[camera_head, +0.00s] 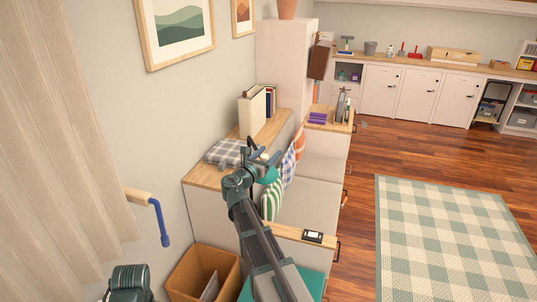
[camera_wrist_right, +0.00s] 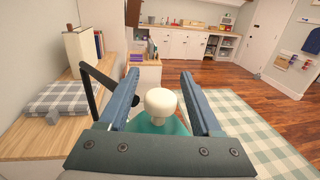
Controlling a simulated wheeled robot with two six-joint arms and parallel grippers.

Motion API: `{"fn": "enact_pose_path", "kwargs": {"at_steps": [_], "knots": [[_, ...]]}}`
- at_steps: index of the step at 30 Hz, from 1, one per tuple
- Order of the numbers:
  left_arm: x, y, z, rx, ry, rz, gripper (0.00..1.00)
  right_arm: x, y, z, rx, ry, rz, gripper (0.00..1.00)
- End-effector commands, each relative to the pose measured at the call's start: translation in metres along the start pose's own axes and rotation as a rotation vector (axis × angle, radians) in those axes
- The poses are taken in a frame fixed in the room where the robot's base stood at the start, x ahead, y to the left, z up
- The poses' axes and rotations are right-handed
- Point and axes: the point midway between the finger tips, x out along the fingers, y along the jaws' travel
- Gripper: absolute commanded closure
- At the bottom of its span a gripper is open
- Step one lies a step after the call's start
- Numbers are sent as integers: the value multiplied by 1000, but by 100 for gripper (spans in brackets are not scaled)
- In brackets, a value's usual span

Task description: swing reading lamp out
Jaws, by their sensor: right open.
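The reading lamp has a teal shade (camera_head: 268,176) above the bench, partly hidden by my right gripper (camera_head: 264,162) in the head view. In the right wrist view, a round white knob (camera_wrist_right: 160,103) stands on the teal shade (camera_wrist_right: 168,127). The lamp's dark arm (camera_wrist_right: 91,92) is left of the fingers. My right gripper (camera_wrist_right: 160,76) is open, with one finger on each side of the knob and visible gaps between.
A wooden-topped cabinet (camera_head: 197,178) holds a checked cushion (camera_head: 226,152) and books (camera_head: 252,112). A grey bench (camera_head: 309,205) with cushions lies beyond the lamp. A bin (camera_head: 203,272) stands below left. Open floor and a checked rug (camera_head: 450,235) are at right.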

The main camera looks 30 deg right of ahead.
Motion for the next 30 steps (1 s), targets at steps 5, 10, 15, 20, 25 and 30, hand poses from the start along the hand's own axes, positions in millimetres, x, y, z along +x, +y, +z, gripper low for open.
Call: {"fn": "enact_pose_path", "kwargs": {"at_steps": [5,10,15,20,25,30], "knots": [[0,0,0,0,0,0,38,0,0,0,0,0,0,34],[0,0,0,0,0,0,38,0,0,0,0,0,0,54],[0,0,0,0,0,0,38,0,0,0,0,0,0,85],[0,0,0,0,0,0,38,0,0,0,0,0,0,100],[0,0,0,0,0,0,38,0,0,0,0,0,0,100],[0,0,0,0,0,0,38,0,0,0,0,0,0,100]]}}
